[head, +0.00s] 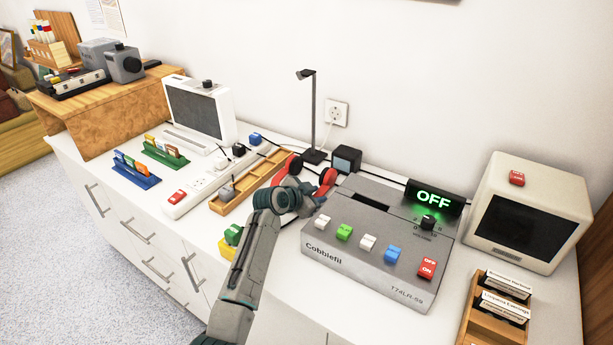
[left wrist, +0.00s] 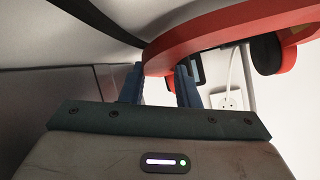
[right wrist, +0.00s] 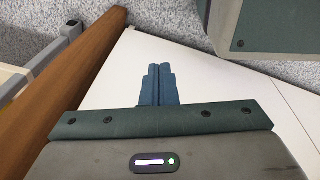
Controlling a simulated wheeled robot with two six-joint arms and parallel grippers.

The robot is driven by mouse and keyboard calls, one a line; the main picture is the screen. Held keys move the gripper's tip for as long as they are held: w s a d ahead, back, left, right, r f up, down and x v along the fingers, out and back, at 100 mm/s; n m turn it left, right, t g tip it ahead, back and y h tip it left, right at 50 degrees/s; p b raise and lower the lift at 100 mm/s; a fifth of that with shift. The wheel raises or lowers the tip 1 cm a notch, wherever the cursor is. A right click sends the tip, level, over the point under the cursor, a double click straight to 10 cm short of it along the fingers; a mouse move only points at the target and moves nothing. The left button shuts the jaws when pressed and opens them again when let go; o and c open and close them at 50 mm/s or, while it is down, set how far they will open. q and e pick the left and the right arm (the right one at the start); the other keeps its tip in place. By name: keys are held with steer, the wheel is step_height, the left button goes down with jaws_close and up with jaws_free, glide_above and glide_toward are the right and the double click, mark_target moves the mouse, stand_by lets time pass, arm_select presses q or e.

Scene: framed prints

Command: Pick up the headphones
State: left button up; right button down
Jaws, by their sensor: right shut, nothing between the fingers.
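The red headphones with dark ear pads (head: 328,177) lie on the white cabinet top beside the grey console, partly hidden by my left gripper (head: 297,187). In the left wrist view, the red headband (left wrist: 220,32) crosses close in front and covers the tip of one finger. My left gripper (left wrist: 160,85) has its fingers apart, right at the headband; whether they touch it is unclear. My right gripper (right wrist: 156,85) is shut and empty above the white surface, and is not in the head view.
The grey console (head: 350,235) stands right of the headphones. A wooden tray (head: 218,207) lies to the left. A thin black stand (head: 313,115) and a small dark cube (head: 346,159) are behind. A cream monitor (head: 485,190) stands at the right.

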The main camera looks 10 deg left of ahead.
arm_select(q)
steer(key=shift+w+d+f, duration=0.15)
steer(key=shift+w+f, duration=0.05)
steer(key=shift+w, duration=0.1)
arm_select(e)
steer(key=shift+f, duration=0.1)
arm_select(q)
jaws_close()
